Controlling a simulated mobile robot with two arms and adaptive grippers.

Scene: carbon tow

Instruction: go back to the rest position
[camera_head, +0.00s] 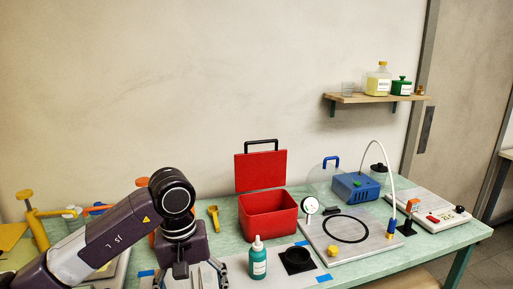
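My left arm comes in from the left, and its gripper (194,277) points down over the front of the green table (225,220). The fingertips run into the bottom edge of the picture, and pale grey shapes around them make it unclear whether it is open or holds anything. My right gripper is not in view.
A red box (268,216) with its lid up stands behind a teal bottle (257,262) and a black square pad (296,260). A grey plate with a black ring (346,229), a blue pump (356,187) and a white control box (432,213) fill the right. Yellow clamps (38,228) stand left.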

